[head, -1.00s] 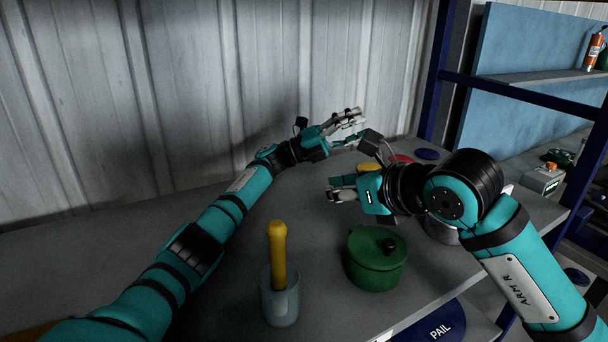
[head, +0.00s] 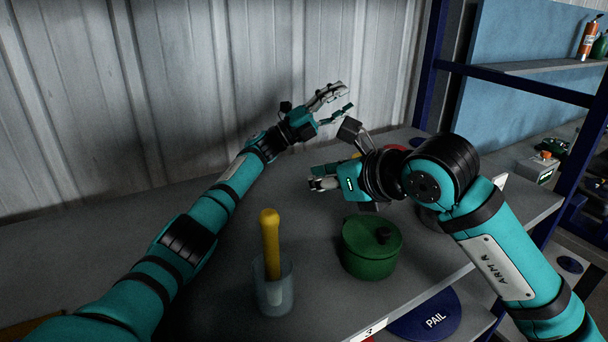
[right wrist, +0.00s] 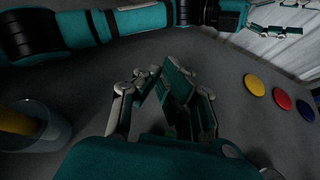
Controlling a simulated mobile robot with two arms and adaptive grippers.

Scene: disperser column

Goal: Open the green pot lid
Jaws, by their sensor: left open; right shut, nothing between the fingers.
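The green pot (head: 368,266) stands upright on the grey bench in the head view. Its green lid (head: 362,231) sits on top and carries a dark knob (head: 382,235). My right gripper (head: 314,177) is shut and empty, above the bench and up-left of the pot in the picture, apart from the lid. Its fingers also show in the right wrist view (right wrist: 160,78), where the pot cannot be made out clearly. My left gripper (head: 345,103) is open and empty, higher up, in front of the corrugated wall, far from the pot.
A clear cup (head: 275,295) holding a yellow rod (head: 270,245) stands left of the pot. Yellow (right wrist: 254,84), red (right wrist: 282,98) and blue (right wrist: 305,110) discs lie on the bench. A blue rack post (head: 430,70) stands behind. The bench's front edge runs close to the pot.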

